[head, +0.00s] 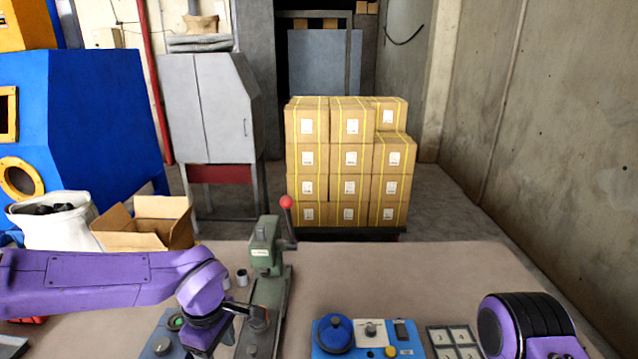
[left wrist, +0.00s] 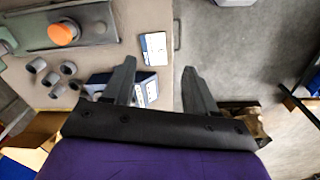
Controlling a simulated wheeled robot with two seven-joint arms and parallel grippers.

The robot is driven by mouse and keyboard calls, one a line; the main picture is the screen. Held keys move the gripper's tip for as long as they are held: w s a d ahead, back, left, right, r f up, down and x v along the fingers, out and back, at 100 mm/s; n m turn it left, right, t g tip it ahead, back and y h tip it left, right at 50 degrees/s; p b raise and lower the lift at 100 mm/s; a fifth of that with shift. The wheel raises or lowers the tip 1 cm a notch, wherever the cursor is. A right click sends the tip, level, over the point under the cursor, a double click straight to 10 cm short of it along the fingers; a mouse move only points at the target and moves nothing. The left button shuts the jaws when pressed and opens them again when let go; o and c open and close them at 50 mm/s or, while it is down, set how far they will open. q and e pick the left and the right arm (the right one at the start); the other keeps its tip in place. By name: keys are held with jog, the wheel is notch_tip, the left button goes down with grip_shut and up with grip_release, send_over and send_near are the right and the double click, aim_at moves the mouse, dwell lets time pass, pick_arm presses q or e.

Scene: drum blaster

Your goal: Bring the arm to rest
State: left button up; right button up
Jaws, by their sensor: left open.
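My left arm reaches in from the left in the head view, with its gripper (head: 228,328) low over the table, in front of the green lever press (head: 264,250). In the left wrist view the left gripper (left wrist: 158,88) has its two dark fingers apart, with nothing between them. It points down over the table's edge, with bare floor beyond. My right arm shows only as a purple and black link at the lower right of the head view; its gripper is out of sight.
The press has a red ball lever (head: 286,202). A blue control box (head: 333,335) and a button panel (head: 455,338) sit on the table (head: 420,270). Several grey cups (left wrist: 50,79) and a blue box (left wrist: 146,84) lie near the left gripper. Stacked cartons (head: 350,160) stand behind.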

pick_arm(q)
jog(key=a+f+t+y+b, duration=0.1)
jog(key=a+f, duration=0.1)
jog(key=f, duration=0.4)
jog(key=s+a+f+t+y+b, duration=0.1)
jog(key=a+f+t+y+b, duration=0.1)
jog(key=f, duration=0.5)
jog(key=s+a+f+t+y+b, duration=0.1)
jog(key=a+f+t, duration=0.1)
jog(key=f, duration=0.4)
jog(key=shift+s+a+f+m+y, duration=0.15)
jog(key=shift+a+f+m+y, duration=0.15)
jog(key=shift+a, duration=0.2)
jog(key=s+a+f+m+g+b, duration=0.1)
jog(key=s+a+f+m+b, duration=0.1)
jog(key=s+f, duration=0.6)
jog(key=s+a+f+m+g+h+b, duration=0.1)
jog(key=s+f+m+b, duration=0.3)
jog(key=s+f, duration=0.5)
jog(key=s+a+m, duration=0.1)
jog(key=s, duration=0.3)
jog(key=shift+s+f+m, duration=0.15)
jog(key=shift+m, duration=0.25)
pick_arm(e)
notch_tip(320, 180, down, 10)
jog(key=shift+w, duration=0.15)
